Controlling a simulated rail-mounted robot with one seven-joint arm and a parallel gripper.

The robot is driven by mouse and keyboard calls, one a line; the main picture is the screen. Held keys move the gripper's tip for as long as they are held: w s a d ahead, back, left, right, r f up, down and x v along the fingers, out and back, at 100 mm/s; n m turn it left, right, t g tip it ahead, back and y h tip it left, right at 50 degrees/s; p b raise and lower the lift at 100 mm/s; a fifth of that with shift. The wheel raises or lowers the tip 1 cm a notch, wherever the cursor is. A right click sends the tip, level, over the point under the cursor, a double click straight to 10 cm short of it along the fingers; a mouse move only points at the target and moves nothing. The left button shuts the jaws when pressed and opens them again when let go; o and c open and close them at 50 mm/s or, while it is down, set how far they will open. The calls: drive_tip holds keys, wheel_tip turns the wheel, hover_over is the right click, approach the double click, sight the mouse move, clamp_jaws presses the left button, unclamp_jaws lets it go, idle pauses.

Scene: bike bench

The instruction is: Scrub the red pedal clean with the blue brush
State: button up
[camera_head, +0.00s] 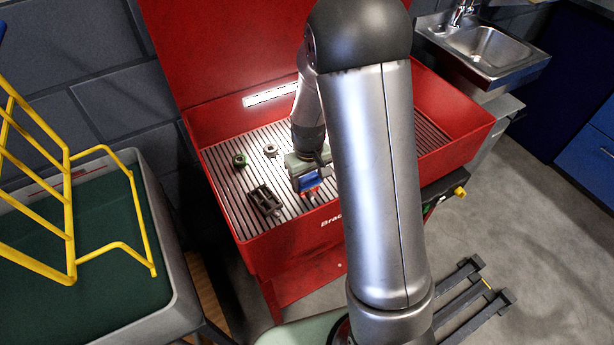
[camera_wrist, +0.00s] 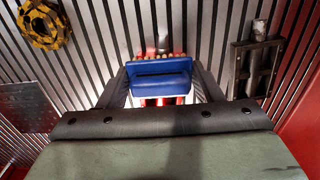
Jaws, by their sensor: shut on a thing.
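My gripper (camera_wrist: 160,78) is shut on the blue brush (camera_wrist: 160,72), held by its block between the two dark fingers. In the head view, my gripper (camera_head: 308,172) is over the front part of the red basin, with the blue brush (camera_head: 309,181) at its tip. The red pedal (camera_wrist: 163,101) shows in the wrist view directly under the brush, with a silver spindle end beyond it. The brush hides most of the pedal. A little red (camera_head: 313,191) shows below the brush in the head view. I cannot tell whether the bristles touch the pedal.
A black pedal (camera_head: 265,201) lies on the slatted grate to the left and also shows in the wrist view (camera_wrist: 237,72). The wrist view shows a yellow sprocket (camera_wrist: 43,27) and a metal plate (camera_wrist: 28,107).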

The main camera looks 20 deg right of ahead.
drive_tip(key=shift+w+a, duration=0.25)
drive_tip(key=shift+w, duration=0.75)
drive_tip(key=shift+w+a, duration=0.25)
drive_tip(key=shift+w, duration=0.7)
drive_tip(key=shift+r+p, duration=1.7)
drive_tip(key=shift+r, duration=0.85)
drive_tip(key=s, duration=0.1)
drive_tip(key=s+m+p, duration=0.1)
drive_tip(key=f+m+p, duration=0.1)
drive_tip(key=shift+s+d, duration=0.25)
drive_tip(key=shift+s, duration=0.15)
drive_tip(key=shift+s+f+m, duration=0.1)
drive_tip(key=shift+f+m, duration=0.2)
